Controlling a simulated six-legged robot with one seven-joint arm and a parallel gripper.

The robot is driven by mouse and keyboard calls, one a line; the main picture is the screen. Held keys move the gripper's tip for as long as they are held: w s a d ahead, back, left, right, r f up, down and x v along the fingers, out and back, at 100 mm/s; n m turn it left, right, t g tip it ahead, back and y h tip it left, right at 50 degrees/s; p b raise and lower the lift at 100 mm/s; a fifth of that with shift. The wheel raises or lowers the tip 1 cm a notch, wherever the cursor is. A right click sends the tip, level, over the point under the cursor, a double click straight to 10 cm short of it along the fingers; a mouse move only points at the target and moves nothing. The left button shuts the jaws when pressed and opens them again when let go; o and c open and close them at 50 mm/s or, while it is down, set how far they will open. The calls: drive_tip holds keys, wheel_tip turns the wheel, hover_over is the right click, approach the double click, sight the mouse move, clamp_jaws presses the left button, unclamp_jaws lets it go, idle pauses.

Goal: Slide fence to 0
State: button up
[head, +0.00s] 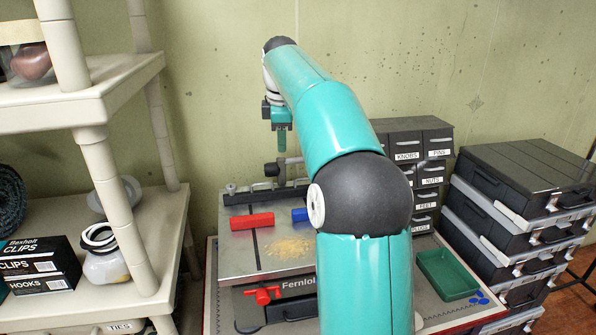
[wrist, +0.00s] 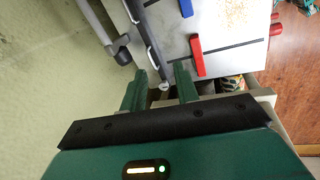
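A grey metal machine table (head: 237,258) stands below my arm. A long black bar (head: 262,197), which may be the fence, runs along its back edge with a small grey knob (head: 231,187) at its left end. In the wrist view, the black bar (wrist: 147,38) and its knob (wrist: 163,86) appear between my fingers. My gripper (head: 282,150) points down above the back of the table. In the wrist view my gripper (wrist: 162,70) is open and empty. I cannot tell its height above the bar. No scale or 0 mark is readable.
A red block (head: 252,221) and a blue block (head: 300,214) sit on the table near tan dust (head: 288,247). A red knob (head: 263,294) is at the front. Shelving (head: 110,90) stands left; a drawer cabinet (head: 436,153) and stacked cases (head: 530,180) stand right.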

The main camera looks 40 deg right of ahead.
drive_tip(key=w+d+f+n, duration=0.2)
drive_tip(key=w+d+f, duration=0.1)
drive_tip(key=d, duration=0.6)
drive_tip(key=shift+y, duration=0.3)
drive_tip(key=x, duration=1.3)
drive_tip(key=shift+s+d+f, duration=0.2)
drive_tip(key=shift+d+f, duration=0.05)
drive_tip(key=shift+c, duration=0.2)
clamp_jaws()
